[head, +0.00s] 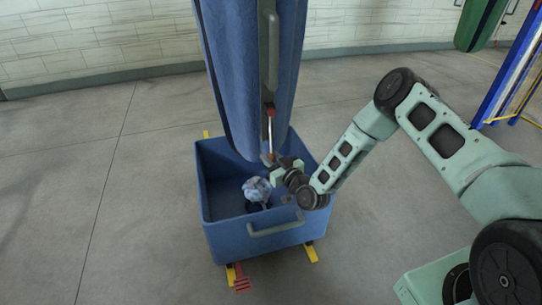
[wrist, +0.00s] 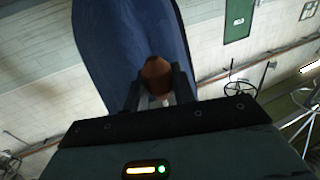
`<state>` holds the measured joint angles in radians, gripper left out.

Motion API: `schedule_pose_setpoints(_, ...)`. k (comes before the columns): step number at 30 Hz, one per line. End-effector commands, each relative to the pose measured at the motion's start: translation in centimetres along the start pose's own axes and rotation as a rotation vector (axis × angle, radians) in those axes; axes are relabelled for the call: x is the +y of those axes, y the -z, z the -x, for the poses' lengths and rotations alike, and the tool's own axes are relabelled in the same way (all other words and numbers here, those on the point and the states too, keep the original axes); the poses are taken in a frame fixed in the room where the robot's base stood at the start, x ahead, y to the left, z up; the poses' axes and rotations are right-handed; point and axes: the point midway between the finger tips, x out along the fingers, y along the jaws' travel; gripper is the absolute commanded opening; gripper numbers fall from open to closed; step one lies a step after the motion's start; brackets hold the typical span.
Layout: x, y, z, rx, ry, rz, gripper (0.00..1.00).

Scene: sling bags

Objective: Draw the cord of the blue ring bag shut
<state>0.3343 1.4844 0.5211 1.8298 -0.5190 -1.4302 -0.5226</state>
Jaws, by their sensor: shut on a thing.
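The blue bag (head: 235,70) hangs from above the picture, its lower end over a blue bin. A grey-green strip or handle (head: 273,50) runs down its near side. Below that, a pale cord (head: 270,130) hangs down from a reddish piece (head: 270,110). My gripper (head: 270,160) is at the low end of this cord, just under the bag's side. In the wrist view my gripper (wrist: 156,90) is shut on a brown knob (wrist: 155,72), with the blue bag (wrist: 125,35) behind it. The bag's mouth cannot be made out, and its top is out of view.
The blue bin (head: 260,245) stands under the bag on yellow feet, with a red pedal (head: 241,280) in front. A crumpled pale-blue bundle (head: 257,190) lies inside. Floor at left is clear.

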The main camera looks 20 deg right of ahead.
Motion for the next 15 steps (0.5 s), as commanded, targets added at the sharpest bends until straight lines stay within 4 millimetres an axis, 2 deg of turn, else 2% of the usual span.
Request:
schedule_pose_setpoints(1, -0.03, -0.73, 0.18, -0.012, 0.001, 0.0, 0.0)
schedule_pose_setpoints(10, -0.02, -0.88, 0.29, -0.018, 0.001, 0.0, 0.0)
schedule_pose_setpoints(11, -0.01, -0.89, 0.3, -0.018, 0.001, 0.0, 0.34)
schedule_pose_setpoints(12, -0.01, -0.86, 0.29, -0.017, 0.001, 0.0, 0.45)
schedule_pose_setpoints(15, 0.0, -0.7, 0.22, -0.013, 0.001, 0.0, 0.47)
